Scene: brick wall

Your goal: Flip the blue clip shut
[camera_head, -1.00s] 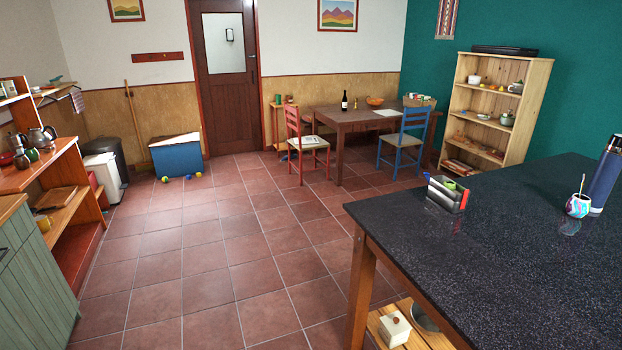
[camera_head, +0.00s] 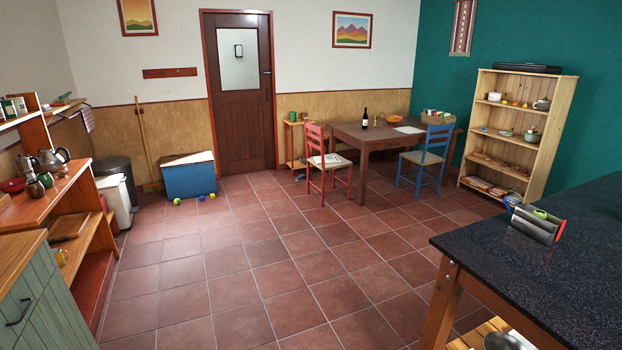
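No blue clip can be made out for certain. A small grey holder (camera_head: 534,225) with red, green and blue parts stands near the left edge of the dark speckled counter (camera_head: 590,245). A bit of blue (camera_head: 512,203) shows at its left end, too small to tell what it is. My gripper is not in view.
A wide tiled floor (camera_head: 250,270) lies open in the middle. The counter and its wooden leg (camera_head: 441,305) stand at right. A green cabinet (camera_head: 45,300) and orange shelves (camera_head: 85,240) line the left. A table (camera_head: 385,135) with red and blue chairs (camera_head: 428,158) stands further back.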

